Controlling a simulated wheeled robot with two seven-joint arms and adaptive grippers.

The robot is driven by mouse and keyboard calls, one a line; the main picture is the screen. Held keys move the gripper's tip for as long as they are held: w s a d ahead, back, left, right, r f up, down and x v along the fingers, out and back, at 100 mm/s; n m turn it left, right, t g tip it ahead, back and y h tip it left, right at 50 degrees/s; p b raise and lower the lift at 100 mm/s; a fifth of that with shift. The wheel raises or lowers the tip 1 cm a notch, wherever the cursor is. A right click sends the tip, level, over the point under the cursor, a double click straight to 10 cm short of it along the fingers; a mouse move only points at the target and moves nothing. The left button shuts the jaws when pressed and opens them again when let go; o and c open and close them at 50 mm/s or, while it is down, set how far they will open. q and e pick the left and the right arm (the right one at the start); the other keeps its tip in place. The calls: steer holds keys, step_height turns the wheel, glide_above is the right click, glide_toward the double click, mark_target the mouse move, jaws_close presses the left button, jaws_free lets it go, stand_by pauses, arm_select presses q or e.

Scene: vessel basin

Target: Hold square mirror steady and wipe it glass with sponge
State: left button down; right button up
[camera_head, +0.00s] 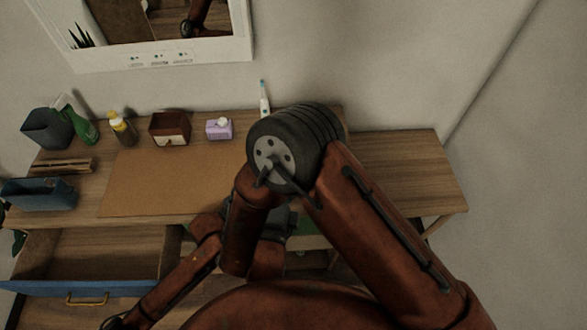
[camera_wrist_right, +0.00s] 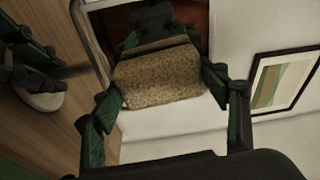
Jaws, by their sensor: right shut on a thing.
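In the right wrist view, my right gripper (camera_wrist_right: 162,93) is shut on a tan speckled sponge (camera_wrist_right: 158,76), one green-padded finger at each side. Just beyond the sponge is a square mirror with a thin grey rim (camera_wrist_right: 91,38); its glass shows a dark gripper-like reflection. I cannot tell whether sponge and glass touch. A pale round base (camera_wrist_right: 40,98) and a stem show left of the mirror. My left gripper (camera_wrist_right: 25,58) is partly in view beside the base; its fingertips and grip are unclear. In the head view my arm hides both grippers, the sponge and this mirror.
A wooden desk (camera_head: 400,180) bears a brown mat (camera_head: 145,185), a green spray bottle (camera_head: 82,126), a yellow bottle (camera_head: 122,128), a brown box (camera_head: 169,129), a purple box (camera_head: 219,129) and a toothbrush (camera_head: 264,98). A blue-fronted drawer (camera_head: 90,287) stands open. A white-framed wall mirror (camera_head: 160,56) hangs above.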

steer(key=a, duration=0.6)
steer(key=shift+w+a, duration=0.2)
steer(key=shift+w, duration=0.15)
stand_by(0.4)
steer(key=s, duration=0.6)
steer(key=shift+a, duration=0.25)
